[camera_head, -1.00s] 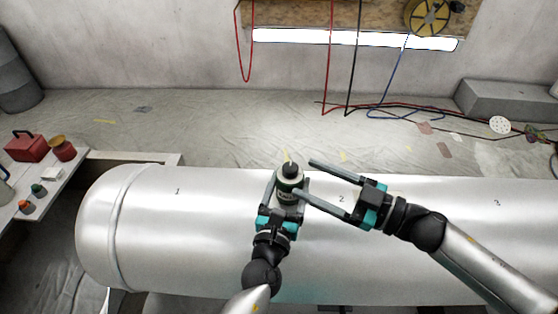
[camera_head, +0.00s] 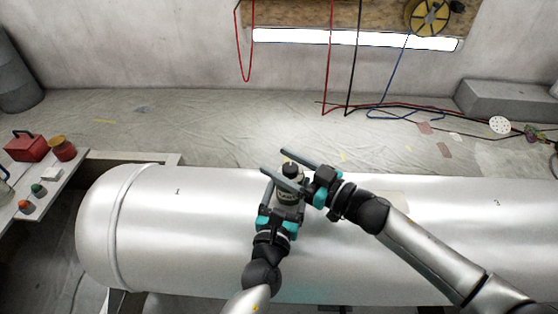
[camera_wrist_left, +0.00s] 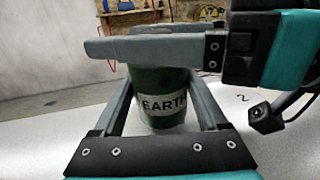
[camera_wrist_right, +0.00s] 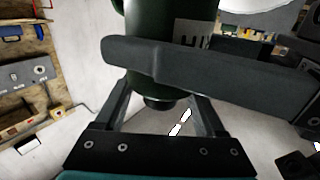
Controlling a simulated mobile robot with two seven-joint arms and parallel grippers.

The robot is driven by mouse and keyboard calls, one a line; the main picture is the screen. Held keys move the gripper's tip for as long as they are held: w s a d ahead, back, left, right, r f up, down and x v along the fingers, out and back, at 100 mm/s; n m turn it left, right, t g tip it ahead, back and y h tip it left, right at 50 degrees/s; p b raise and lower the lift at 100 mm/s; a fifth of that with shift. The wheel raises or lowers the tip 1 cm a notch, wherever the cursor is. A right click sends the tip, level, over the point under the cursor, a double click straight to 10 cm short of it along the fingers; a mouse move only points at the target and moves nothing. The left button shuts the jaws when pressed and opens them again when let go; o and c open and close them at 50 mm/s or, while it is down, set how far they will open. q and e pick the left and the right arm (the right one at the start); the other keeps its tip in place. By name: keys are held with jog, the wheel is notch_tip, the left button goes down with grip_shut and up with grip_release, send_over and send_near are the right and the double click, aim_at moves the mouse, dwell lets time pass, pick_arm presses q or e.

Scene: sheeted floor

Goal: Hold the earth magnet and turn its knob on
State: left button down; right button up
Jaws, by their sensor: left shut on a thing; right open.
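The earth magnet (camera_head: 287,198), a dark green cylinder with a white EARTH label, stands upright on the silver tank (camera_head: 130,235). It also shows in the left wrist view (camera_wrist_left: 160,82). My left gripper (camera_head: 286,188) is shut on its body, one finger on each side. The dark knob (camera_head: 292,168) is on top. My right gripper (camera_head: 273,160) is open, its fingers reaching leftward on either side of the knob with space around it. In the right wrist view the knob (camera_wrist_right: 165,103) shows between the fingers, and a left finger crosses the magnet's body.
The tank's curved top is otherwise clear. A side table (camera_head: 50,190) at the left holds a red box (camera_head: 25,148) and small items. Cables (camera_head: 400,108) lie on the sheeted floor near the wall. A grey block (camera_head: 505,100) sits at the back right.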

jog(key=shift+w+a, duration=0.25)
jog(key=shift+a, duration=0.1)
grip_shut()
dwell(0.5)
